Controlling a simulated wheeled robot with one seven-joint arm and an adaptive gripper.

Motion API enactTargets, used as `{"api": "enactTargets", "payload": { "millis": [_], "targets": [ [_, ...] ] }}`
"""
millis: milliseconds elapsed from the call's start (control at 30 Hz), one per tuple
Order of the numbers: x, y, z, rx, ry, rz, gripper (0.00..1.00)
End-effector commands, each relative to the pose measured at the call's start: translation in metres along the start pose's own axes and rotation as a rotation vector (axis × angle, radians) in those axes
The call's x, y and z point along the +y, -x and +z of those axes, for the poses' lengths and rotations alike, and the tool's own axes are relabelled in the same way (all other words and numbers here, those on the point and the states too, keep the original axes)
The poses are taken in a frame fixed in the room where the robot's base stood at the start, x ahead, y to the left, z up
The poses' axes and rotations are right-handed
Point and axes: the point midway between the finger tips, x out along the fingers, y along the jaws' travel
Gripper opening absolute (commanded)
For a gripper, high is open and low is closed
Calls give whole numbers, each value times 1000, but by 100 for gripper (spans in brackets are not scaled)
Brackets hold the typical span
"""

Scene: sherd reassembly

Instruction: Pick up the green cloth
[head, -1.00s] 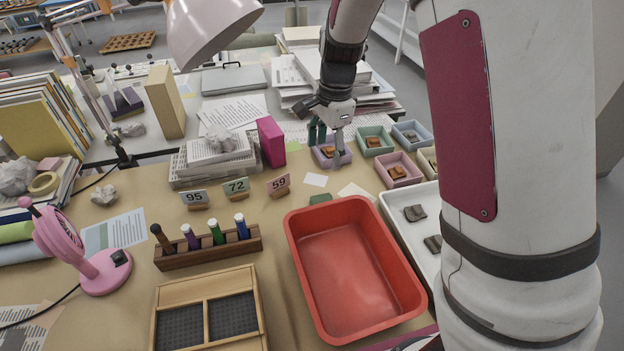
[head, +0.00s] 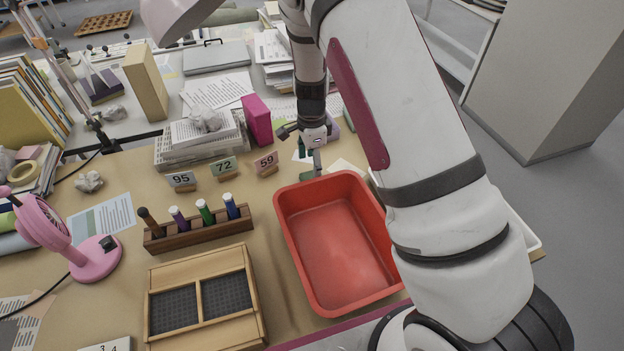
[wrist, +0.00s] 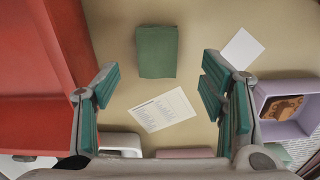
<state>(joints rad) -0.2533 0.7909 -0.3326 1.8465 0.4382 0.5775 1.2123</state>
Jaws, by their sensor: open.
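The green cloth (wrist: 157,51) is a small folded rectangle lying flat on the tan table. In the wrist view it shows whole, ahead of and between the fingers. In the head view only part of the cloth (head: 307,176) shows behind the red tub's far rim, partly covered by my gripper (head: 310,157). In the wrist view my gripper (wrist: 158,92) has its fingers wide apart with nothing between them. It is above the table and apart from the cloth.
The red tub (head: 340,250) stands close beside the cloth, its wall (wrist: 78,40) at the left in the wrist view. A printed paper (wrist: 162,109) and a white card (wrist: 242,48) lie near. A purple tray (wrist: 285,125) holds a brown sherd. Number signs (head: 266,163) stand left of my gripper.

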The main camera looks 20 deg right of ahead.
Motion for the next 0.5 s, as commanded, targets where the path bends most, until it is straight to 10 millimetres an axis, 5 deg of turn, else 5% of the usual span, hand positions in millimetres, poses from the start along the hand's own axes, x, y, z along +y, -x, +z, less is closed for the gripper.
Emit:
{"api": "enactTargets", "payload": {
  "millis": [500],
  "targets": [
    [3, -52, 1, 0, 0, -1, 65]
  ]
}}
